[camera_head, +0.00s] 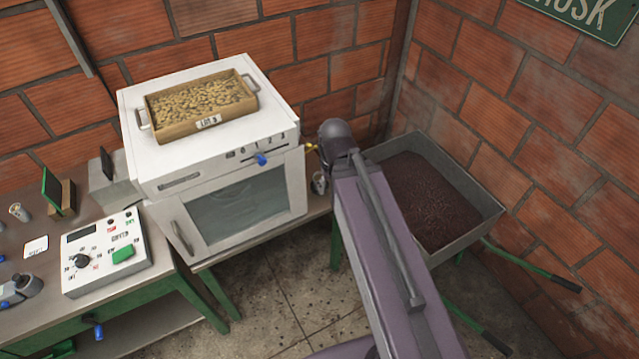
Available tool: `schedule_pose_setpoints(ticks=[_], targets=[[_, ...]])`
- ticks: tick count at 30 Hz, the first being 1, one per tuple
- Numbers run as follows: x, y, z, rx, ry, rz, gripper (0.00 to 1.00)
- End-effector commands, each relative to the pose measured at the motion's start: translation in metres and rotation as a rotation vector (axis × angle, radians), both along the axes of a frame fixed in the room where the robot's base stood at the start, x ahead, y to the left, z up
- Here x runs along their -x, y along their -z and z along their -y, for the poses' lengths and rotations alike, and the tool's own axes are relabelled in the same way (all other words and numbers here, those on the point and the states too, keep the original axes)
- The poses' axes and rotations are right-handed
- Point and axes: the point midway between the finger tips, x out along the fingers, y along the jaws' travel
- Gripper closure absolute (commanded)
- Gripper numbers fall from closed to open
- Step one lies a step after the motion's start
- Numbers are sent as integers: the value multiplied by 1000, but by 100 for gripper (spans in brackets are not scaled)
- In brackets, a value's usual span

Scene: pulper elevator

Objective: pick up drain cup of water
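A small light cup (319,183) stands on the narrow right end of the bench, beside the white oven. It sits just below a small yellow tap (311,147) on the oven's right side. My arm passes close to the cup's right side. From this view I cannot tell whether there is water in it. My gripper is not visible; the far end of my arm is hidden behind its own links.
The white oven (245,205) carries a tray of beans (199,140). A wheelbarrow (482,195) of dark grounds stands at right. At left the bench (110,312) holds a control box (105,255), another small cup (19,212) and a dark tool (20,289). Floor is open in front.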

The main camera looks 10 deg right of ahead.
Motion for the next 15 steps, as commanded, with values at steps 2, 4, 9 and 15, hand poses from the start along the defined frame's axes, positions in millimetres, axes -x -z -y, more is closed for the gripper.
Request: schedule_pose_setpoints(ticks=[2,4,9,15], targets=[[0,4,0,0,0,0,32],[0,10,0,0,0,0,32],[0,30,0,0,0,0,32],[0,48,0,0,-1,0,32]])
